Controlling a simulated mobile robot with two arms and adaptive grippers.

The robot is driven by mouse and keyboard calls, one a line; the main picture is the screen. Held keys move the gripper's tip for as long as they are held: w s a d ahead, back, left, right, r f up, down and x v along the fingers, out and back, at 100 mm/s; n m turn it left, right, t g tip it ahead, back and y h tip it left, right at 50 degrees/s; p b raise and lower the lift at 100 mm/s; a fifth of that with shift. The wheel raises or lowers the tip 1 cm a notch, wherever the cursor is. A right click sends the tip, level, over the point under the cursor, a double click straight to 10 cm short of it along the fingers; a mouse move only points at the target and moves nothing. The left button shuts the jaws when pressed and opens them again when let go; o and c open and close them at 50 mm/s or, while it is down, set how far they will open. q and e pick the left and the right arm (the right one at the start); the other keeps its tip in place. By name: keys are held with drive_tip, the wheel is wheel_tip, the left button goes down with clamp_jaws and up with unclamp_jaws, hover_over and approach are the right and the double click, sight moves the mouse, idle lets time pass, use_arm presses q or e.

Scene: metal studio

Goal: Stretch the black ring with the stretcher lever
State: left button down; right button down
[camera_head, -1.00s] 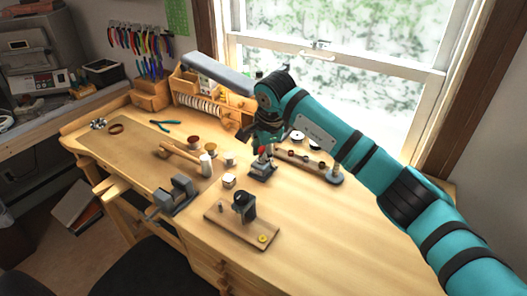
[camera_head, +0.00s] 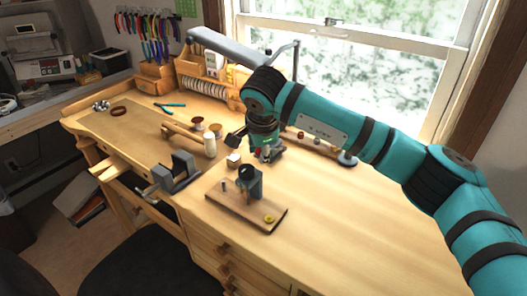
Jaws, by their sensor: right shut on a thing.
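The gripper and wrist hide most of the tool, so the exact grip is unclear. I cannot make out the black ring; it may be hidden by the gripper or too small. My left gripper is not in view.
A wooden board with a dark stand (camera_head: 250,183) and a yellow piece (camera_head: 269,219) lies in front. A grey vise (camera_head: 178,172) is left, near a wooden mallet (camera_head: 184,135). A lamp head (camera_head: 222,45) hangs behind my arm. The front-right benchtop (camera_head: 350,225) is clear.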

drive_tip(key=shift+s+a+f, duration=0.2)
drive_tip(key=shift+s+f, duration=0.25)
drive_tip(key=shift+f, duration=0.3)
drive_tip(key=c, duration=1.1)
unclamp_jaws()
drive_tip(key=shift+r, duration=0.15)
drive_tip(key=shift+w+r, duration=0.1)
drive_tip(key=shift+r, duration=0.45)
drive_tip(key=v, duration=1.1)
